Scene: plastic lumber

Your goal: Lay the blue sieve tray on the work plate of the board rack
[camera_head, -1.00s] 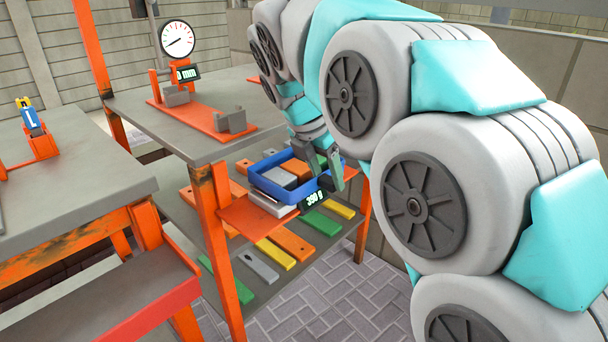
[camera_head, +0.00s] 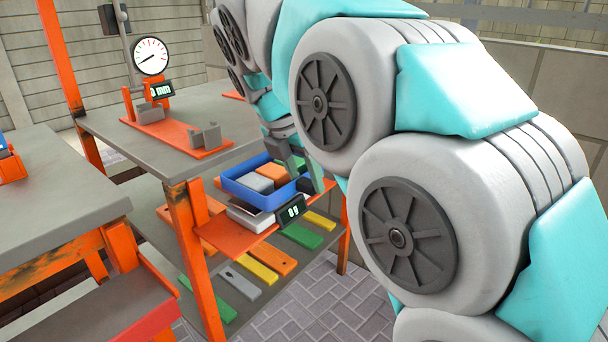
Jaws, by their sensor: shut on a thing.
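The blue sieve tray (camera_head: 262,198) is in the middle of the view, with grey and orange pieces lying inside it. My gripper (camera_head: 308,174) is shut on the tray's right side; the exact grip is partly hidden. The tray is just above the silver scale pan (camera_head: 246,217), and a small gap shows between them. The scale display (camera_head: 293,211) now appears to read zero. The board rack has orange legs (camera_head: 195,255), a grey upper plate (camera_head: 150,160) and a lower shelf of coloured boards. The plate's right part is partly hidden by my arm.
A dial gauge (camera_head: 150,57) on an orange base (camera_head: 175,135) stands on the upper plate. An orange bracket (camera_head: 225,236) carries the scale below that plate's edge. Another grey table (camera_head: 45,190) stands at the left. My arm covers the right side.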

